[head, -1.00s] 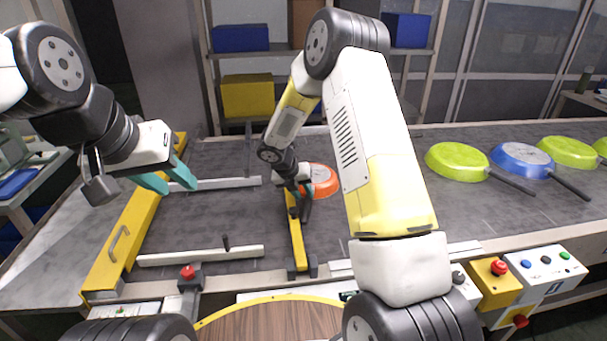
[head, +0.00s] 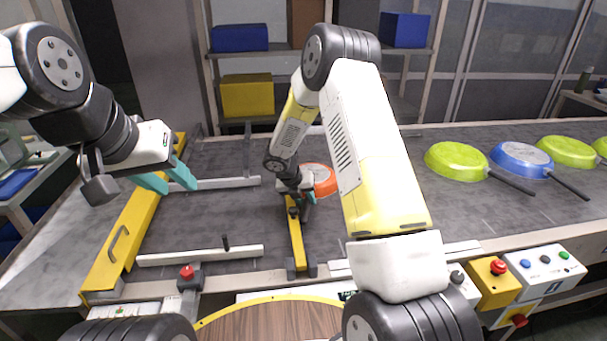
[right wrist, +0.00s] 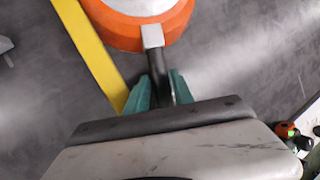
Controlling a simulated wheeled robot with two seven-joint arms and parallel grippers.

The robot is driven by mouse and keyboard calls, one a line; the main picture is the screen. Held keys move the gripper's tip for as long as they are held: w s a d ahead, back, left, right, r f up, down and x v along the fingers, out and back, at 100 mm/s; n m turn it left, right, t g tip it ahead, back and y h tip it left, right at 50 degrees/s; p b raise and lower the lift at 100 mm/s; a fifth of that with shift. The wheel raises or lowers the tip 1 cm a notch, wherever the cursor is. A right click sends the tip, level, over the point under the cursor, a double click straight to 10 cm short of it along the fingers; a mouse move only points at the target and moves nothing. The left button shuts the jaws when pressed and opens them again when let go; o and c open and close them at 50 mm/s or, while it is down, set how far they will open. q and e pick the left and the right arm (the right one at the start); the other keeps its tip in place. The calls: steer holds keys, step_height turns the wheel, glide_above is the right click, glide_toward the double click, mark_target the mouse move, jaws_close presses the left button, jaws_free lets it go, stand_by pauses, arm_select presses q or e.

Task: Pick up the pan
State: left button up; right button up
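The orange pan (head: 322,178) lies on the dark belt, partly hidden behind my right arm in the head view. In the right wrist view the pan (right wrist: 140,22) is at the top, its dark handle (right wrist: 158,75) pointing towards my gripper. The teal fingers of my right gripper (right wrist: 160,88) stand on either side of the handle, very close to it. I cannot tell whether they press on it. The right gripper (head: 308,195) is low over the belt in the head view. My left gripper (head: 168,180) is open and empty above the left part of the belt.
A yellow bar (head: 296,245) stands on the belt beside the right gripper. A yellow frame (head: 125,235) and pale rails (head: 200,256) lie at the left. Green (head: 457,160) and blue (head: 522,158) pans lie at the right. A button box (head: 545,268) is at the front right.

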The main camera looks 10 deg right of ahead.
jaws_close()
steer(key=shift+w+a, duration=0.1)
steer(key=shift+a, duration=0.1)
stand_by(1.2)
